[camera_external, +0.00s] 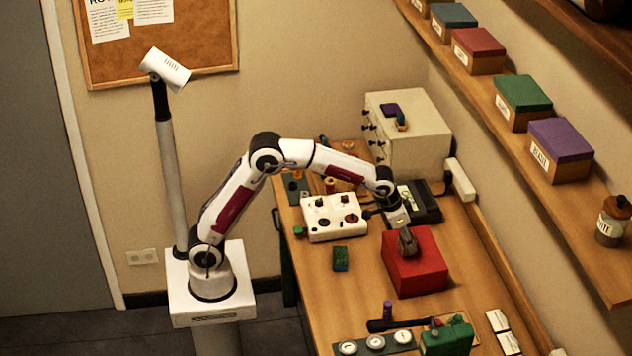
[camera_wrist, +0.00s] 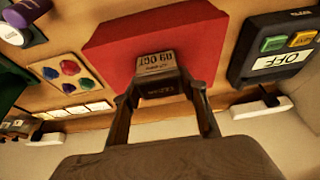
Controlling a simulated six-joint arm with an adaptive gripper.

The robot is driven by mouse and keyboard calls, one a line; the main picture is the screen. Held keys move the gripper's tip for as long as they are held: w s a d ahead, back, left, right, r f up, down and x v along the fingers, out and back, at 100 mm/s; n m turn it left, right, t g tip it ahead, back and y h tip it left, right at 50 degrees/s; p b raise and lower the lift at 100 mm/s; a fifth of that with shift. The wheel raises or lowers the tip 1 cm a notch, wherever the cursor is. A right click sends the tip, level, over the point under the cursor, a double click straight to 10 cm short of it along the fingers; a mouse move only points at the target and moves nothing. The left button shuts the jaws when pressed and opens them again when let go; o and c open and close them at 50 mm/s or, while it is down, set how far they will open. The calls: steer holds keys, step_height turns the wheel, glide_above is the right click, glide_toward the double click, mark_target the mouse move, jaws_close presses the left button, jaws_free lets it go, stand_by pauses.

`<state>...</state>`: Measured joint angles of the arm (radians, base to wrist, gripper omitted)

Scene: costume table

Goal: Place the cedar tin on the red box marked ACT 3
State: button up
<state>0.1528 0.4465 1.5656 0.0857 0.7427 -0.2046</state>
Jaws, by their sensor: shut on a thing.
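The tin overlaps the red box (camera_wrist: 120,38) in that view. I cannot tell whether the tin touches the box's lid or hangs just above it. In the external view the fingers mostly hide the tin. No ACT 3 marking is readable on the red box.
A white control box (camera_external: 333,216) and a green block (camera_external: 340,259) lie left of the red box. A dark button box (camera_wrist: 283,45) stands beside it. A cream drawer cabinet (camera_external: 410,130) is behind. Boxes, including a smaller red one (camera_external: 478,50), line the wall shelf.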

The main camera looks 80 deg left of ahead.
steer(key=shift+f, duration=0.3)
steer(key=o, duration=1.1)
steer(key=shift+o, duration=0.2)
steer(key=shift+r, duration=0.15)
steer(key=v, duration=1.2)
steer(key=shift+s, duration=0.2)
